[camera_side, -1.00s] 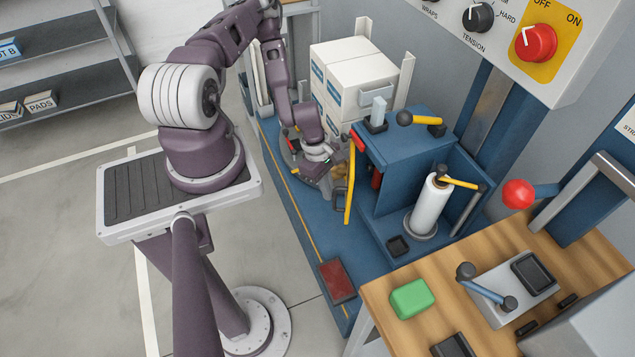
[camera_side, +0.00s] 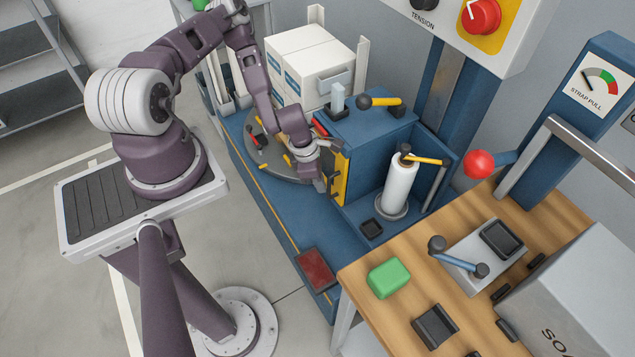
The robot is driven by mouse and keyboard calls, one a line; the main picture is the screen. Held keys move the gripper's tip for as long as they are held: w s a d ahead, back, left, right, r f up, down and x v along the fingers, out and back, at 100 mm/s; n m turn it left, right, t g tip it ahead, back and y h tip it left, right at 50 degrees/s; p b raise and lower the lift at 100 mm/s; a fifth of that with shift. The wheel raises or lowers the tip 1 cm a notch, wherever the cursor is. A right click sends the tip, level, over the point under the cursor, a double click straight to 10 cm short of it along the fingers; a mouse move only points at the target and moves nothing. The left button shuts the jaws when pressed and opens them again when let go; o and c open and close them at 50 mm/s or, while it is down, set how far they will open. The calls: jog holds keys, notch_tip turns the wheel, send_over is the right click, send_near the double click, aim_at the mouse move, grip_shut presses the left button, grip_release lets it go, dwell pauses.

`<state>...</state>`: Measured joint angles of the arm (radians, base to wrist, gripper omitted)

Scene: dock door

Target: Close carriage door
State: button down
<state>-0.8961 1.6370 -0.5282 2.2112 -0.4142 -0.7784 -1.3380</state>
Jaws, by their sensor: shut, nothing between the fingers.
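The blue carriage (camera_side: 372,132) stands right of centre, with a white film roll (camera_side: 398,186) upright in its open bay. The carriage door shows as a narrow yellow-edged panel (camera_side: 342,178) at the carriage's left side, close against the body. A dark handle or latch on it is partly hidden by my gripper. My gripper (camera_side: 327,183) is shut and empty beside the door's left side, touching it or very near; I cannot tell which. Whether the door is fully flush is also unclear.
White boxes (camera_side: 310,70) are stacked behind my arm on a round turntable (camera_side: 277,160). A wooden bench (camera_side: 400,325) at the front right holds a green block (camera_side: 389,279) and a crank device.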

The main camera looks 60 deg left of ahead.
jog(key=shift+w, duration=0.15)
jog(key=s+a+r, duration=0.4)
jog(key=s+r, duration=0.2)
jog(key=r, duration=0.4)
jog(key=w+d+r+m+t+y, duration=0.1)
jog(key=w+d+r+m, duration=0.15)
jog(key=r+m, duration=0.8)
jog(key=w+d+r+m+y, duration=0.1)
jog(key=w+d+r+m, duration=0.15)
jog(key=r+m, duration=0.85)
jog(key=s+d+r+m+t, duration=0.1)
jog(key=s+d+r+m, duration=0.2)
jog(key=s+r, duration=0.4)
jog(key=s+d+r+m+t, duration=0.1)
jog(key=s+d+r+m, duration=0.3)
jog(key=s+r, duration=0.4)
jog(key=shift+s+r+m, duration=0.25)
jog(key=shift+r+m, duration=0.3)
jog(key=shift+r, duration=0.1)
